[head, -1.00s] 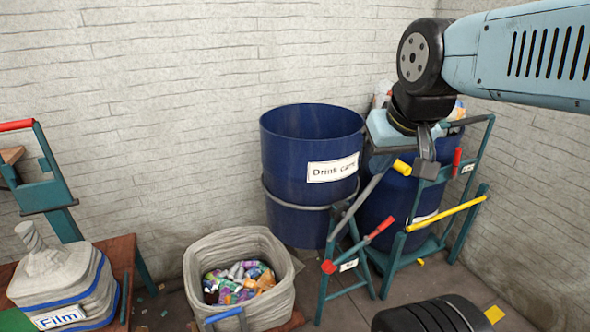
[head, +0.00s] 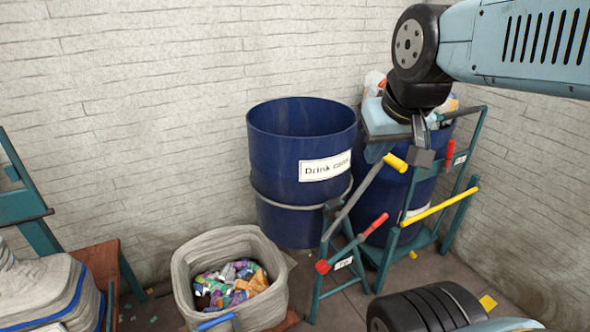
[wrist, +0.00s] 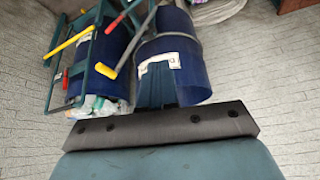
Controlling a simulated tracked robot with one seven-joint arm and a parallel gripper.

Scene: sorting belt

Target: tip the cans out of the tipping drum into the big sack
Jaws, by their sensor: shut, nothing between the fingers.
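The drum labelled "Drink cans" (head: 290,150) stands upright, mouth up, in a ring on a teal stand; it also shows in the wrist view (wrist: 192,80). The inside I see is dark blue wall; its bottom is hidden. The big grey sack (head: 188,290) stands open in front of it to the left, with many coloured cans and packs inside. A grey lever with a red grip (head: 376,224) sits at the stand's front right. My gripper (head: 421,150) is shut and empty, in front of the second drum, right of the "Drink cans" drum and apart from it.
A second blue drum (head: 385,190) holding bags stands at right in a teal frame with a yellow bar (head: 440,205) and a yellow-gripped lever (head: 396,161). A filled grey bag (head: 35,285) stands at far left. Some floor is bare between the sack and stand.

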